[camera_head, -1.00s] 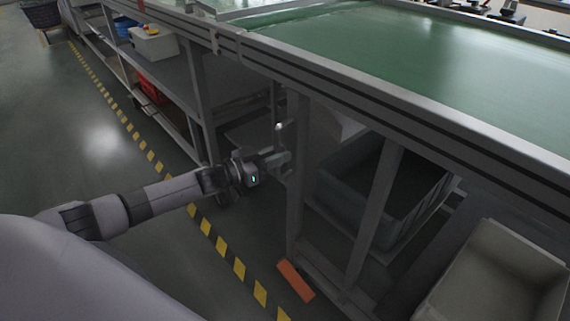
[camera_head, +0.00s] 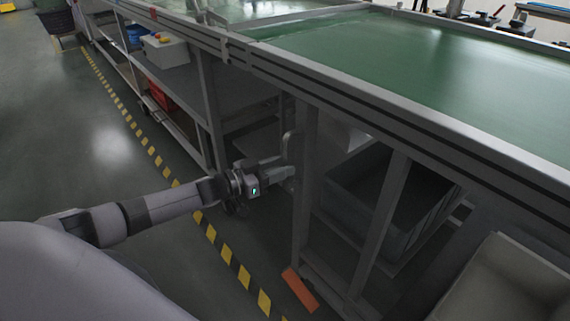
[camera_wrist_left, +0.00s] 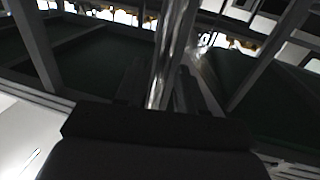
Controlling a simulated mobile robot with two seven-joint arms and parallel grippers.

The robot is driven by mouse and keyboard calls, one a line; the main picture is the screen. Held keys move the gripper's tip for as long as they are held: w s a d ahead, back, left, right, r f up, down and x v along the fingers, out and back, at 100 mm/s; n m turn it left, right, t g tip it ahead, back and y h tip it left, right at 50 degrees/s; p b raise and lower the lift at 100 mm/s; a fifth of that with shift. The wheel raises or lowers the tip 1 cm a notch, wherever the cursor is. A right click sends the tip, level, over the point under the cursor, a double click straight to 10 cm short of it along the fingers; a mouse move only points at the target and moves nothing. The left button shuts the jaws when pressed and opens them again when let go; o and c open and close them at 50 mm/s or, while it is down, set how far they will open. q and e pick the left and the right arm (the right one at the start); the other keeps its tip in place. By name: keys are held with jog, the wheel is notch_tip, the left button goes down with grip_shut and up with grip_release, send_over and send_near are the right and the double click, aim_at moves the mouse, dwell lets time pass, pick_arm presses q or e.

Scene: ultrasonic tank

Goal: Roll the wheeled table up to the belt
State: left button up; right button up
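The green belt (camera_head: 400,65) with its grey side rail runs across the upper right of the head view. I cannot tell for sure whether this is the wheeled table. My left gripper (camera_head: 284,160) is beside a grey upright under the belt's edge. In the left wrist view a shiny metal bar (camera_wrist_left: 168,55) rises beyond the dark gripper body. Whether the fingers touch or hold anything is unclear. My right gripper is not in view.
A grey crate (camera_head: 385,195) sits on a low shelf under the belt, with a pale bin (camera_head: 510,280) at the lower right. A white box (camera_head: 165,49) stands on the left shelf. Yellow-black floor tape (camera_head: 220,244) borders clear floor at the left.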

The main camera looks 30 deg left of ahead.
pick_arm(q)
jog(key=v, duration=0.5)
jog(key=shift+s+a+p, duration=0.1)
jog(key=shift+s+p, duration=0.05)
jog(key=shift+p, duration=0.2)
